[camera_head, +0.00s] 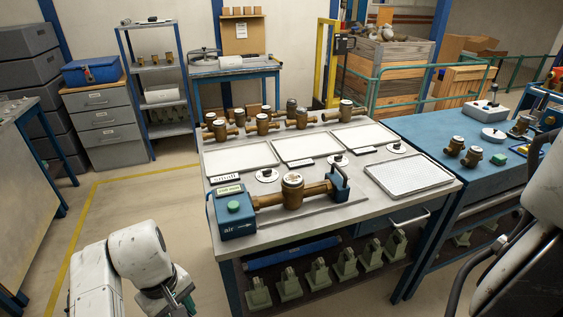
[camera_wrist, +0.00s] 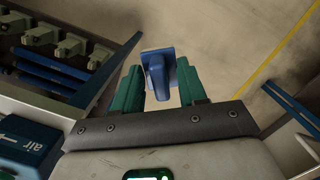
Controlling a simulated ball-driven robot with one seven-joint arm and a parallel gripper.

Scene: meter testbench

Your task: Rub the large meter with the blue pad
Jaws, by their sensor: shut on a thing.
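My gripper (camera_wrist: 160,88) is shut on the blue pad (camera_wrist: 157,70), which sits between its two green fingers in the wrist view. In the head view my gripper (camera_head: 184,303) is low at the left, beside the front left corner of the grey bench, apart from all meters. The pad cannot be made out there. A brass meter (camera_head: 293,190) with a round white top lies in the blue test rig at the bench front. It looks the largest, but it is also the nearest.
The grey bench (camera_head: 222,245) carries three white trays, a grey textured tray (camera_head: 410,174) and a blue air box (camera_head: 233,215). Free floor (camera_head: 130,205) lies left of the bench.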

